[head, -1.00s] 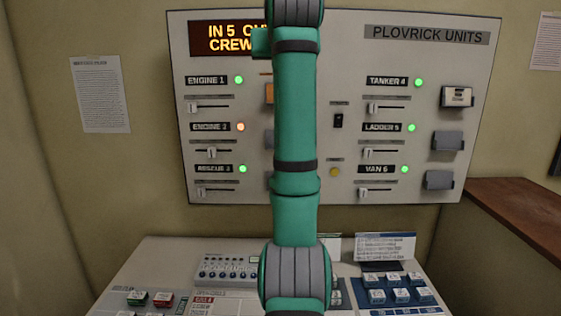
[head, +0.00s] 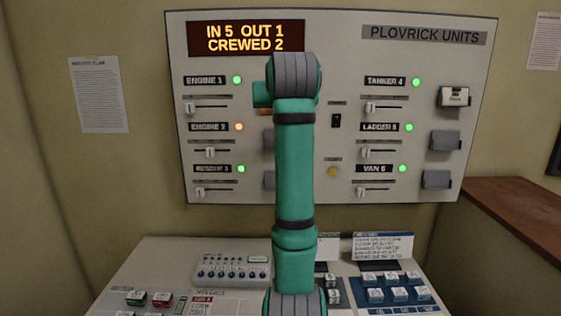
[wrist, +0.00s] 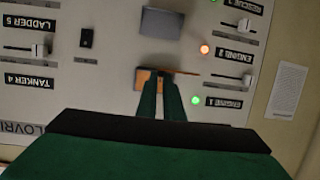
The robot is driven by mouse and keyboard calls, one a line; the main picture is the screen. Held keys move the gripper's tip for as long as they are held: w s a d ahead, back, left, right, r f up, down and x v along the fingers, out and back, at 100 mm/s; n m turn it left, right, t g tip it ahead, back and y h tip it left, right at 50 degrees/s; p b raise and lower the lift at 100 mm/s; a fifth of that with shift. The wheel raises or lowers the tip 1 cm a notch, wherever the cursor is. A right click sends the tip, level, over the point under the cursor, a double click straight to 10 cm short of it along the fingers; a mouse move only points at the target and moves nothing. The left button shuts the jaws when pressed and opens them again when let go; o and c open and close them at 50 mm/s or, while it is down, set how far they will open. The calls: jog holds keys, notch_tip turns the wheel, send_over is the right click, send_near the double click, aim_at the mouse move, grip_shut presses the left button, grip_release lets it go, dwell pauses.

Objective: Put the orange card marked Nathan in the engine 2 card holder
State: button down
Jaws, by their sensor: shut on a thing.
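The orange card (wrist: 143,79) is between the fingertips of my gripper (wrist: 160,78) in the wrist view, close to the wall panel near the engine 1 label. Its name is not readable. I cannot tell whether it is still touching a holder behind it. In the head view only a small orange edge (head: 267,112) shows beside my arm. The grey engine 2 card holder (head: 268,139) is partly hidden by my arm. In the wrist view it looks empty (wrist: 162,23), beyond the card. The engine 2 lamp (head: 239,127) is orange.
A white card (head: 454,97) sits in the tanker 4 holder. The ladder 5 (head: 446,140) and van 6 (head: 436,180) holders look empty. Sliders stand out beside the labels, such as the engine 2 slider (head: 210,152). A desk with buttons (head: 392,293) lies below the panel.

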jog(key=n+y, duration=0.1)
jog(key=n+t+y, duration=0.1)
jog(key=n, duration=0.1)
jog(key=shift+w+d+f+n, duration=0.15)
jog(key=shift+n, duration=0.15)
jog(key=n+y, duration=0.4)
jog(key=n, duration=0.1)
jog(key=shift+s+a, duration=0.2)
jog(key=shift+a, duration=0.1)
jog(key=n+y, duration=0.2)
jog(key=n, duration=0.1)
jog(key=shift+d, duration=0.25)
jog(key=n+g+y, duration=0.1)
jog(key=n+y, duration=0.1)
jog(key=shift+n, duration=0.3)
jog(key=n+g+y, duration=0.1)
jog(key=n, duration=0.1)
jog(key=n+g+y, duration=0.1)
jog(key=n, duration=0.1)
jog(key=n+g+y, duration=0.1)
jog(key=n+y, duration=0.1)
jog(key=n, duration=0.1)
jog(key=shift+r+g, duration=0.25)
jog(key=shift+g, duration=0.05)
jog(key=n+g, duration=0.3)
jog(key=n, duration=0.1)
jog(key=n+g+y, duration=0.1)
jog(key=n+g, duration=0.2)
jog(key=n, duration=0.1)
jog(key=shift+a, duration=0.1)
